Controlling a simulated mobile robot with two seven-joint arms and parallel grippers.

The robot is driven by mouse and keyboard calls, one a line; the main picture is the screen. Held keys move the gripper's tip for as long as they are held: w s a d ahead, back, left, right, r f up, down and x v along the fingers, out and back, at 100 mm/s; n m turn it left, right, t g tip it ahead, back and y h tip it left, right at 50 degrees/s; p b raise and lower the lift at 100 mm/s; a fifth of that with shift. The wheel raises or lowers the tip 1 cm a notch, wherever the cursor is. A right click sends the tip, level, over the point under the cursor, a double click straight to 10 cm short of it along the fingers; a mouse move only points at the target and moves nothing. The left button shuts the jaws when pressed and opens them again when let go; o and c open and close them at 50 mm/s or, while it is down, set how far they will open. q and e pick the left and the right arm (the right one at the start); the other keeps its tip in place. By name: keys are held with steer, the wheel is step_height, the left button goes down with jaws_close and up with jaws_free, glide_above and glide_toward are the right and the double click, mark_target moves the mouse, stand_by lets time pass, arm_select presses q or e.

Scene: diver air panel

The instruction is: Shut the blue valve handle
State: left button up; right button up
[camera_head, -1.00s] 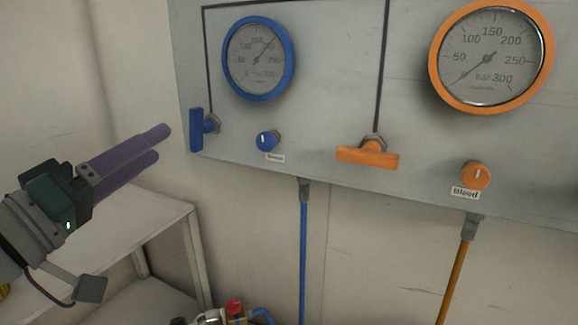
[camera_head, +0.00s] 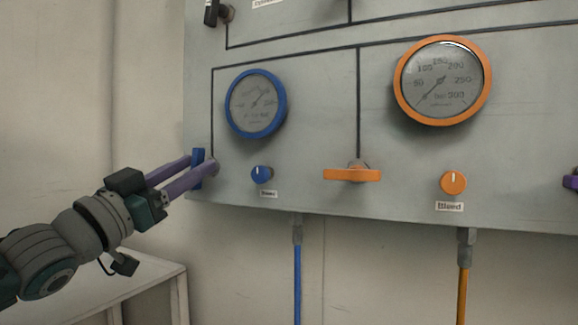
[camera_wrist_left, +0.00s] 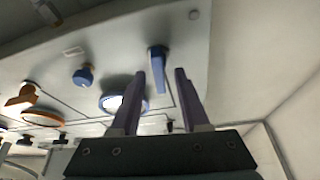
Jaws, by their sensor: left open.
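The blue valve handle (camera_head: 199,154) is a flat bar standing upright at the left edge of the grey panel, in line with the black pipe line. My left gripper (camera_head: 203,163) reaches it from the left. Its two purple fingers are open, one on each side of the bar, and partly cover it. In the left wrist view the blue handle (camera_wrist_left: 158,58) shows between and just past the fingertips (camera_wrist_left: 160,72), with gaps on both sides. Whether a finger touches it I cannot tell. My right gripper is not in view.
A blue-rimmed gauge (camera_head: 256,104) and a blue bleed knob (camera_head: 262,174) sit to the right of the handle. Further right are an orange handle (camera_head: 352,175), lying level, an orange gauge (camera_head: 442,80) and an orange knob (camera_head: 453,183). A white bench (camera_head: 150,275) stands below left.

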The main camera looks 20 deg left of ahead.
arm_select(q)
steer(key=shift+x, duration=0.9)
jaws_close()
